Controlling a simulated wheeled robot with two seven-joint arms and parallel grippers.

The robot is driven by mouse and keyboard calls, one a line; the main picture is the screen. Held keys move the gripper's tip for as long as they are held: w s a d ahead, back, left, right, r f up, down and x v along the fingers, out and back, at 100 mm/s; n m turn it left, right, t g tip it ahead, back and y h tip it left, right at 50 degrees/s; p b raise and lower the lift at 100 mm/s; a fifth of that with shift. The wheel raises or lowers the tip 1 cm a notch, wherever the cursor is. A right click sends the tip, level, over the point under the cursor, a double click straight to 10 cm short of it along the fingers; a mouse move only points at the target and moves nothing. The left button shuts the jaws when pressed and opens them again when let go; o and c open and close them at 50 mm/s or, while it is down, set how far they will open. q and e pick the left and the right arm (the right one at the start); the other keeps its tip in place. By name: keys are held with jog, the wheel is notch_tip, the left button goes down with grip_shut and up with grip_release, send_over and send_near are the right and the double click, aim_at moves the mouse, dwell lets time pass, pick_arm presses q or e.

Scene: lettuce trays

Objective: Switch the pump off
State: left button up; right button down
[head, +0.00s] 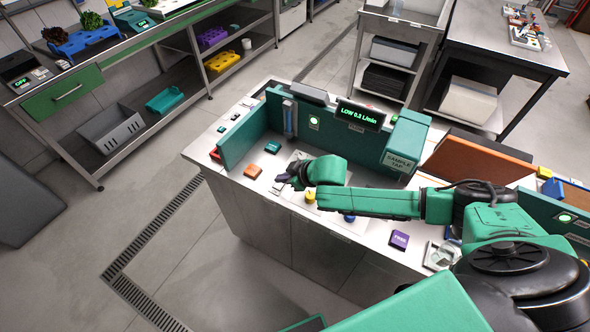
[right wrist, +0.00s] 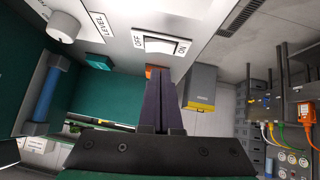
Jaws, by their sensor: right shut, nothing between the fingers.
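The rocker switch (right wrist: 168,45) is white, set in a pale panel with OFF and ON printed at its two ends, and shows at the top of the right wrist view. I cannot tell which end is pressed in. My right gripper (right wrist: 157,72) is shut and empty, its dark fingertips just below the switch in that view; contact is unclear. In the head view the right gripper (head: 283,178) is low over the white bench top. The display (head: 360,115) reads LOW 0.2 L/min in green. A lamp (head: 314,122) beside it glows green. My left gripper is out of view.
An orange block (head: 253,171) and a teal block (head: 272,147) lie left of my right gripper. A yellow object (head: 310,196) and a purple block (head: 399,240) lie right of it. The teal SAMPLE TAP box (head: 406,142) and back panel stand behind my arm.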

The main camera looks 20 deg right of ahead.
pick_arm(q)
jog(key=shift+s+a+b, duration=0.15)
jog(key=shift+b, duration=0.8)
pick_arm(e)
jog(key=a+v, duration=0.1)
jog(key=v, duration=1)
jog(key=shift+r, duration=0.45)
jog(key=shift+w+d, duration=0.1)
jog(key=shift+w, duration=0.1)
